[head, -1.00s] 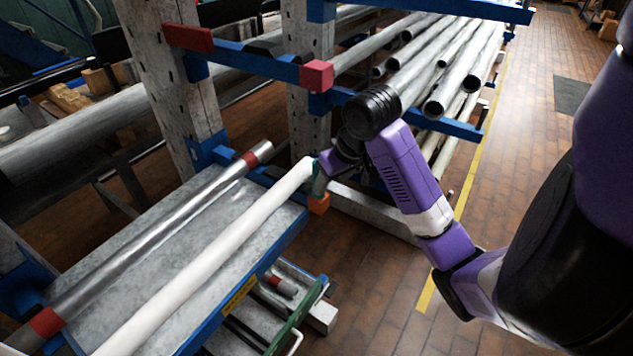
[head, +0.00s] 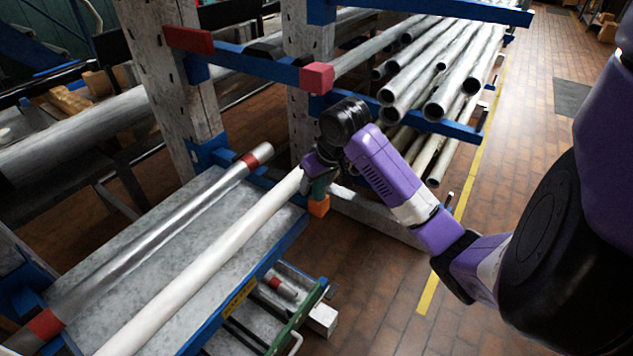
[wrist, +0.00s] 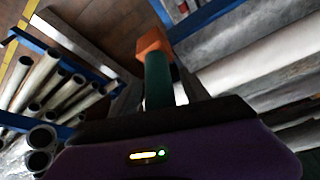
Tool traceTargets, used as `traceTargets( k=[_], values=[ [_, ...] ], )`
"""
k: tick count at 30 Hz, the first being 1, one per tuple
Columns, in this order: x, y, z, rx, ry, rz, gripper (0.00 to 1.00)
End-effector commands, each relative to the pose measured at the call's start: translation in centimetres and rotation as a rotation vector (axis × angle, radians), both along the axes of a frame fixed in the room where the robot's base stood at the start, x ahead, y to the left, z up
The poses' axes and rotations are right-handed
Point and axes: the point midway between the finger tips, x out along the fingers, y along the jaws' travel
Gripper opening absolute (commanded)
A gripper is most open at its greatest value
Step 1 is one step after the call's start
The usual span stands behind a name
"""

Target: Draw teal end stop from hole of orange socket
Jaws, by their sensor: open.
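The orange socket (head: 319,206) sits at the end of the blue rack arm, beside the end of the white pipe. The teal end stop (head: 319,187) stands upright in it, its upper part covered by my gripper (head: 314,168). In the wrist view the teal end stop (wrist: 158,80) runs from the orange socket (wrist: 153,42) toward my gripper (wrist: 160,108), with its near end hidden behind the dark gripper body. My gripper is open at the top of the end stop. The fingers are mostly hidden, and I cannot tell whether they touch it.
A long white pipe (head: 215,250) lies on the rack shelf close left of the end stop. A steel pipe (head: 165,222) with red bands lies farther left. Bundled grey pipes (head: 440,70) are stacked behind my arm. The tiled floor at right is clear.

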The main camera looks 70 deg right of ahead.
Motion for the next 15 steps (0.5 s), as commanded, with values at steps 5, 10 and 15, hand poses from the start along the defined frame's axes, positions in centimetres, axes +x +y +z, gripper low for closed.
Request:
traceTargets(
  k=[5,10,15],
  values=[
    [0.0,0.01,0.02,0.0,0.0,0.0,0.32],
    [0.0,0.01,0.03,0.0,0.0,0.0,0.0],
    [-0.01,0.02,0.11,0.0,0.0,0.0,0.0]
  ],
)
